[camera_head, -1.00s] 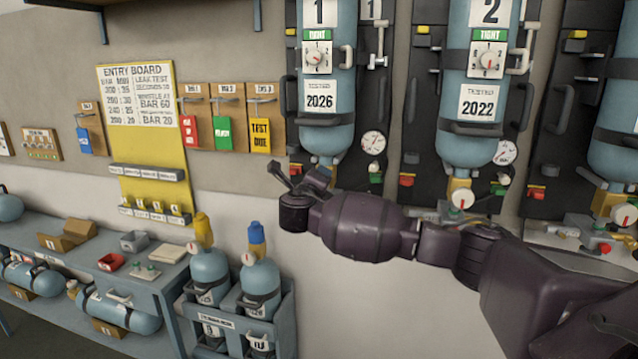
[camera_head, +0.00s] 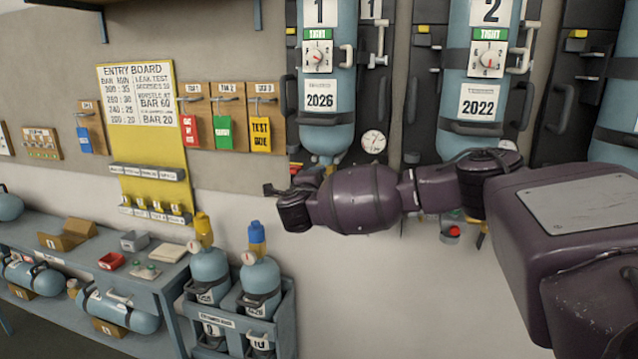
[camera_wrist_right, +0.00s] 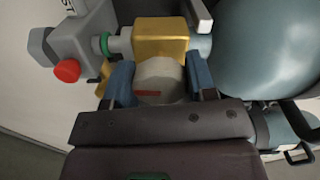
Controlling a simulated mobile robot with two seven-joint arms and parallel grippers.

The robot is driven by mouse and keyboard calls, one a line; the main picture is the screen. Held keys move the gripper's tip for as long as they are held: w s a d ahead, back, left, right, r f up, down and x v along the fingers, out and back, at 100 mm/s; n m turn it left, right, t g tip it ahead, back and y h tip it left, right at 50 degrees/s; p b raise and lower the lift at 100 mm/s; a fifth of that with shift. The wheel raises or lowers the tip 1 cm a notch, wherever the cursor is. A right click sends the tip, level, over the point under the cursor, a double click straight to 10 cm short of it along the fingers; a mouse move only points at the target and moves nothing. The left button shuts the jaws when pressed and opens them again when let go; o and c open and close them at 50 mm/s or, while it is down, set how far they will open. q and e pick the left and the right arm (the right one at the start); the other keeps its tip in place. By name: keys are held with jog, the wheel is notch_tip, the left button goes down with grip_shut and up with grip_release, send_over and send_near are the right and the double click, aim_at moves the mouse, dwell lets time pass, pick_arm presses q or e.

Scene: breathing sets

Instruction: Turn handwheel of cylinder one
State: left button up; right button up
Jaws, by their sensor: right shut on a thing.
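Cylinder one (camera_head: 325,135), light blue and marked 1 and 2026, hangs upright on the wall with its valve at the bottom. My right gripper (camera_head: 280,190) is at that valve, and my wrist hides much of it in the head view. In the right wrist view the white round handwheel (camera_wrist_right: 160,78) with a red mark sits between the blue fingertip pads of my right gripper (camera_wrist_right: 160,84), which is shut on it. The brass valve body (camera_wrist_right: 162,40) is just beyond it. My left gripper is not in view.
Cylinder two (camera_head: 475,140) hangs to the right, its valve hidden by my right arm. A grey block with a red knob (camera_wrist_right: 67,70) sits beside the valve. A gauge (camera_head: 373,142) is right of cylinder one. Two cylinders stand in a rack (camera_head: 288,315) below.

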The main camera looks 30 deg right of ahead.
jog(key=shift+n, duration=0.6)
dwell(0.3)
jog(key=o, duration=0.9)
jog(key=shift+s+a, duration=0.1)
jog(key=b+v, duration=0.1)
jog(key=v, duration=0.9)
jog(key=shift+s+a, duration=0.2)
